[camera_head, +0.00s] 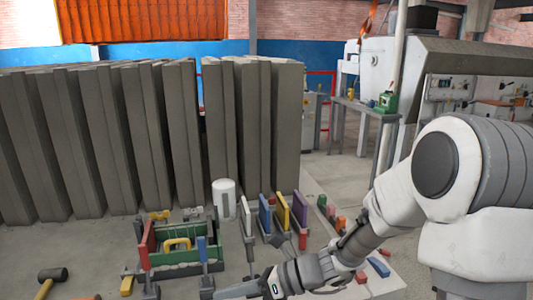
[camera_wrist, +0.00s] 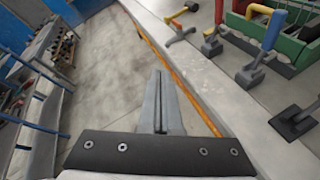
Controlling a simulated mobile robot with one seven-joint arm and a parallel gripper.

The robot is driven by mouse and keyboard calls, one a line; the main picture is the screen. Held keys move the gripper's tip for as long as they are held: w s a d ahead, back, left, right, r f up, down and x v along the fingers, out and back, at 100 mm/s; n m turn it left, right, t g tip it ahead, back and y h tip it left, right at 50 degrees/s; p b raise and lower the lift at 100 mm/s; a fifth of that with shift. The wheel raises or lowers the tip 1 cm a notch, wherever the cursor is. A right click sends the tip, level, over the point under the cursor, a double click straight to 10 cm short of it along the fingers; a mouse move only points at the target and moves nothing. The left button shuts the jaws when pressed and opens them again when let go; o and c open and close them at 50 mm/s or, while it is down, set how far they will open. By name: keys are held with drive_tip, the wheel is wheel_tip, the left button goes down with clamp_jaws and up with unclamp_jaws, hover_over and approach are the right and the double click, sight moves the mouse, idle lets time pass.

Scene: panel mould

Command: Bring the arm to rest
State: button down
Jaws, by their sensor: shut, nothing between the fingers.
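My gripper (camera_wrist: 160,100) is shut and empty in the wrist view, its two grey fingers pressed together over the bare floor beside the table edge. In the head view my white and grey arm comes in from the right and reaches down to the lower middle. The gripper (camera_head: 235,291) lies low there, close to the front of the tools. Its fingertips are hard to make out in that view.
A green crate (camera_head: 211,255) with coloured tools stands on the grey table. Upright trowels with blue, yellow and purple handles (camera_head: 299,209) and a white cylinder (camera_head: 224,199) stand nearby. A hammer (camera_head: 51,275) lies left. Tall grey panels (camera_head: 181,140) stand behind. Floor (camera_wrist: 105,75) shows beyond the edge.

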drive_tip(key=s+d+r+n+t+h, duration=0.1)
drive_tip(key=s+d+r+n+h, duration=0.2)
drive_tip(key=d+n, duration=0.4)
drive_tip(key=s+d+r+n+t+h, duration=0.2)
drive_tip(key=s+d+r+n+h, duration=0.2)
drive_tip(key=n, duration=0.5)
drive_tip(key=s+d+r+n+t+h, duration=0.2)
drive_tip(key=s+d+r+n+h, duration=0.2)
drive_tip(key=d, duration=0.7)
drive_tip(key=s+n+h, duration=0.2)
drive_tip(key=s+n, duration=0.1)
drive_tip(key=shift+s+r+n+h, duration=0.2)
drive_tip(key=shift+r+n+h, duration=0.05)
drive_tip(key=shift+n+h, duration=0.15)
drive_tip(key=shift+a, duration=0.2)
